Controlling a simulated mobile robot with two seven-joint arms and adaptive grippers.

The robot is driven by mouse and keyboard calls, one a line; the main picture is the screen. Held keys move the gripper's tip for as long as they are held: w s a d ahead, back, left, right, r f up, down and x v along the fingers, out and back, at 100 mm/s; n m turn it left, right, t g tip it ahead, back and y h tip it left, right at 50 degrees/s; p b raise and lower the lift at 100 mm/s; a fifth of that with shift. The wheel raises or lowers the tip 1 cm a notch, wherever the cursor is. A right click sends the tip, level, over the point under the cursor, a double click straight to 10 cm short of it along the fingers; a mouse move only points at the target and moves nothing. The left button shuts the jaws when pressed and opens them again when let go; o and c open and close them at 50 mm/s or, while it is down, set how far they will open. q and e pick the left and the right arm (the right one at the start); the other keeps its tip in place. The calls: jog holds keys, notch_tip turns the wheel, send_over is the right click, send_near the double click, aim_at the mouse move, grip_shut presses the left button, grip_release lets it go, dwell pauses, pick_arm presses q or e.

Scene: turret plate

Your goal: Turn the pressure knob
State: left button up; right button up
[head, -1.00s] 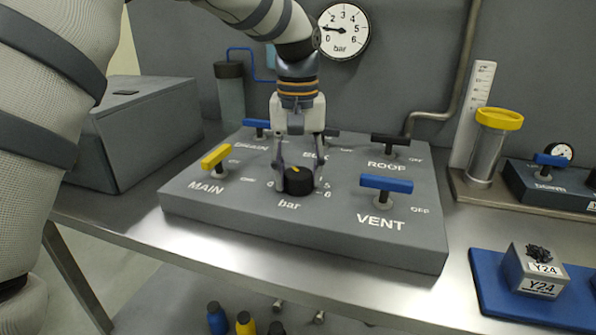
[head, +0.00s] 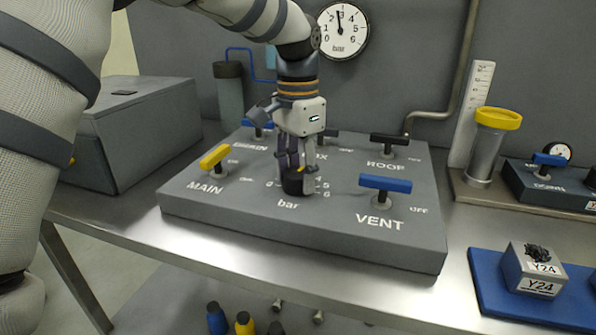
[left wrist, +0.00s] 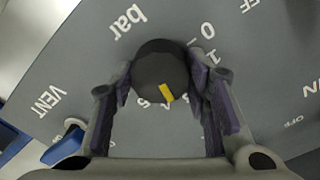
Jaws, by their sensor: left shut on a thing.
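The pressure knob (head: 294,184) is a black round knob marked "bar" at the front middle of the grey turret plate (head: 240,222). In the left wrist view the knob (left wrist: 158,70) shows a yellow pointer mark, with the scale numbers around it partly hidden. My left gripper (head: 294,172) comes down from above with its fingers shut on the knob's sides. It also shows in the left wrist view (left wrist: 165,90). The wall gauge (head: 341,31) reads a little under 3 bar. My right gripper is not in view.
Near the knob stand the yellow MAIN handle (head: 214,157) and the blue VENT handle (head: 386,184). The black ROOF handle (head: 390,140) and other handles are behind. A blue mat (head: 490,290) with a grey Y24 block (head: 533,270) lies at the right.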

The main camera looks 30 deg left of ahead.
aim_at(299, 172)
pick_arm(q)
jog(key=shift+m, duration=2)
jog(key=o, duration=1.2)
jog(key=shift+c, duration=0.2)
notch_tip(299, 172, up, 12)
